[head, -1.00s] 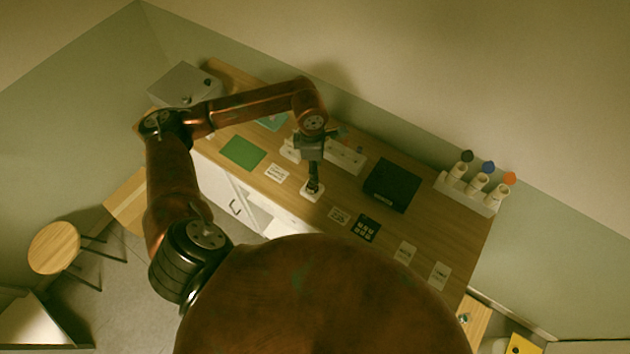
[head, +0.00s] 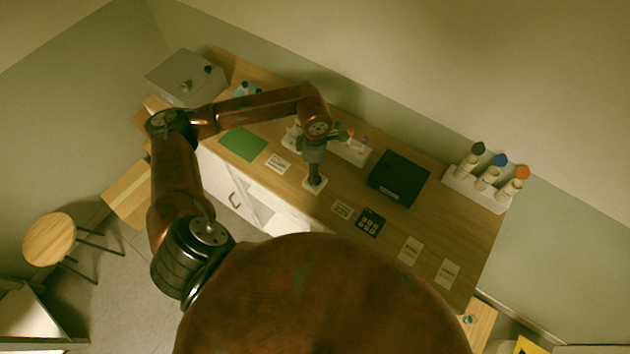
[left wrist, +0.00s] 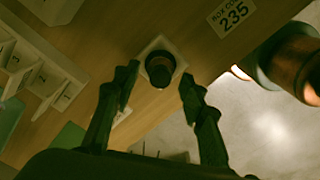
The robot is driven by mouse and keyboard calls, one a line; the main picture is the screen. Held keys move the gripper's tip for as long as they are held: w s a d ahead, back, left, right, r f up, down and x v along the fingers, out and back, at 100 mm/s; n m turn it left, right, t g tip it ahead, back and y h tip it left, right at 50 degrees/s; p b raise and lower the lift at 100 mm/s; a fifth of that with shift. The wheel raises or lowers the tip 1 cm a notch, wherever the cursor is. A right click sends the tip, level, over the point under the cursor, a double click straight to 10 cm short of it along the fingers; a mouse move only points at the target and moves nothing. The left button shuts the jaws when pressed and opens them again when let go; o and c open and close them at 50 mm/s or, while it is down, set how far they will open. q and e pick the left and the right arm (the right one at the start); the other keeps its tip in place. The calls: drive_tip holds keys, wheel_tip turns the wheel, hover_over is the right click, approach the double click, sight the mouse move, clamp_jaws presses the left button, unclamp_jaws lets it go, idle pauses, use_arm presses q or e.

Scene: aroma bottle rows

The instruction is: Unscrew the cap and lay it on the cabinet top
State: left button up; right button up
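A bottle with a dark round cap (left wrist: 160,66) stands upright in a square white holder on the wooden cabinet top (head: 440,225). The holder (head: 315,187) also shows in the head view, right under my left gripper (head: 314,176). In the left wrist view my left gripper (left wrist: 160,86) is open, its two dark fingers apart on either side of the capped bottle. I see no clear contact between fingers and cap. The bottle's body is mostly hidden beneath its cap. My right gripper is not in view.
A white rack with capped bottles (head: 489,178) stands at the right end. A black box (head: 399,178), a dark keypad-like panel (head: 370,223), a green mat (head: 243,144) and a card reading 235 (left wrist: 232,14) lie around. A grey box (head: 186,78) stands at the far left.

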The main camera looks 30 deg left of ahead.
use_arm(q)
drive_tip(key=shift+f, duration=0.1)
drive_tip(key=m+b, duration=0.6)
drive_tip(key=m, duration=0.1)
drive_tip(key=shift+f+b, duration=0.35)
drive_tip(key=shift+m+b, duration=0.35)
drive_tip(key=shift+m, duration=0.35)
drive_tip(key=shift+r+m, duration=0.25)
drive_tip(key=shift+m, duration=0.25)
drive_tip(key=shift+r, duration=0.1)
clamp_jaws()
